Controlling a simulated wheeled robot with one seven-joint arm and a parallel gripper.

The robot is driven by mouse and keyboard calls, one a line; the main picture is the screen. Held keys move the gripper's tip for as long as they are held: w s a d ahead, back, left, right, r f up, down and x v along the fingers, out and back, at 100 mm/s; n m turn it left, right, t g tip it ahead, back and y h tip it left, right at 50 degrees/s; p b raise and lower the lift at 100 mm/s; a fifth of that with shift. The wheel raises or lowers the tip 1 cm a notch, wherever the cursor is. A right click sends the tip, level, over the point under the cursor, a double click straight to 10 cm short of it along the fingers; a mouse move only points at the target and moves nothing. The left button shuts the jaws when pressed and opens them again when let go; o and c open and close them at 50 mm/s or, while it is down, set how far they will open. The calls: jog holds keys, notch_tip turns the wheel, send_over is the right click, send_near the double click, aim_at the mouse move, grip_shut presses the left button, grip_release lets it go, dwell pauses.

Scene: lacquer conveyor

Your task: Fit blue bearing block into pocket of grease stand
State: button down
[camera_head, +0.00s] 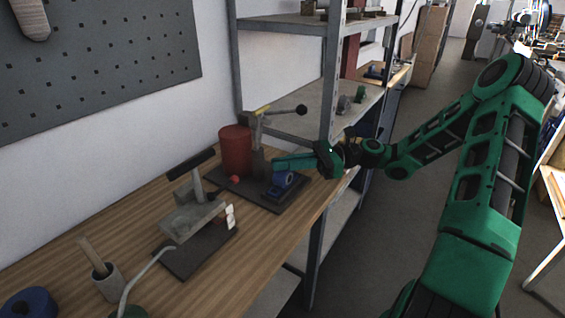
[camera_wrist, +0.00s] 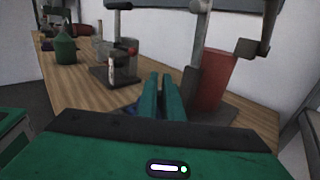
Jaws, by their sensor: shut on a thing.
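The blue bearing block (camera_head: 283,181) is low over the dark base plate of the grease stand (camera_head: 297,201), near its front right part. My gripper (camera_head: 276,164) reaches in from the right and is shut on the block. In the wrist view the green fingers of my gripper (camera_wrist: 160,92) are close together and hide most of the block; a small bluish patch shows left of them. The stand carries a red cylinder (camera_head: 235,152) and a lever with a black knob. I cannot see the pocket or tell whether the block touches the stand.
A grey press-like tool (camera_head: 190,215) on a dark plate stands nearer on the wooden table (camera_head: 115,222). A cup with a stick (camera_head: 107,281) and a blue round item (camera_head: 28,302) are at the front left. A metal shelf post (camera_head: 331,110) rises close behind my gripper.

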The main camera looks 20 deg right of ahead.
jog(key=c, duration=1.8)
grip_release()
jog(key=shift+c, duration=0.2)
jog(key=shift+f, duration=0.1)
jog(key=d, duration=0.3)
jog(key=s+d, duration=0.1)
jog(key=d, duration=0.6)
jog(key=shift+s+d, duration=0.3)
jog(key=shift+d, duration=0.05)
